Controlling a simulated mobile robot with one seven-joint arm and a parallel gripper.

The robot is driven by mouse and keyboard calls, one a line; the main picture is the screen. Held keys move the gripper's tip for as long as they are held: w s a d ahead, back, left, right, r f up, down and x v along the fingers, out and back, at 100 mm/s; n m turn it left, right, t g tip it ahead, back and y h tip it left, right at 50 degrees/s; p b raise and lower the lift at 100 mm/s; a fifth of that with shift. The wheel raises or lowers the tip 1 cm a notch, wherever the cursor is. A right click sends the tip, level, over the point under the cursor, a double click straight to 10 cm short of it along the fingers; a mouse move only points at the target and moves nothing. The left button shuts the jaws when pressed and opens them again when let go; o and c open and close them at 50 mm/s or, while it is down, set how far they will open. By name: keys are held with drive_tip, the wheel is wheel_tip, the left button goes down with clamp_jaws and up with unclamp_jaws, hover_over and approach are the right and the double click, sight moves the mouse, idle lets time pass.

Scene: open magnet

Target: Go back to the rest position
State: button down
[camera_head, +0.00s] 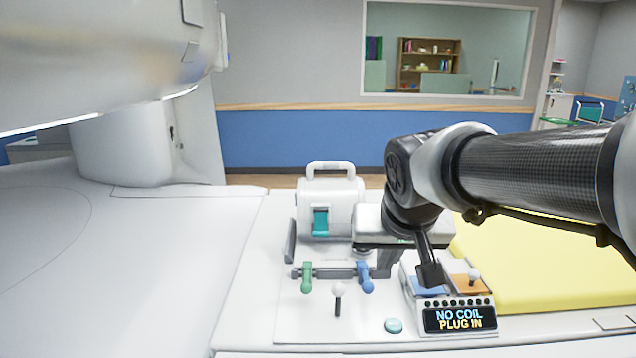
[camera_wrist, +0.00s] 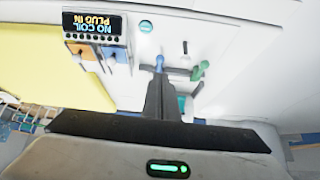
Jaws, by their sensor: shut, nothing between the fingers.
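My gripper (camera_head: 431,274) is shut and empty. In the head view its dark fingers point down in front of the blue patch (camera_head: 424,292) on a small display box (camera_head: 413,311); I cannot tell whether they touch it. In the wrist view the closed fingers (camera_wrist: 162,82) show at the centre, with their tips close below the blue-handled lever (camera_wrist: 159,62) in the picture. The box's screen (camera_head: 460,318) reads "NO COIL PLUG IN", and the screen shows upside down in the wrist view (camera_wrist: 94,24). My arm reaches in from the right.
A white case with a handle (camera_head: 329,190) stands behind the green lever (camera_head: 306,280) and blue lever. A white-knobbed stick (camera_head: 338,293) and teal button (camera_head: 393,326) are in front. A yellow pad (camera_head: 540,270) lies right. The large white magnet (camera_head: 100,60) overhangs at left.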

drive_tip(key=s+d+f+g+p, duration=0.1)
drive_tip(key=s+d+f+p, duration=0.15)
drive_tip(key=s, duration=1.35)
wheel_tip(320, 180, up, 18)
drive_tip(key=p, duration=1.7)
drive_tip(key=shift+d, duration=0.1)
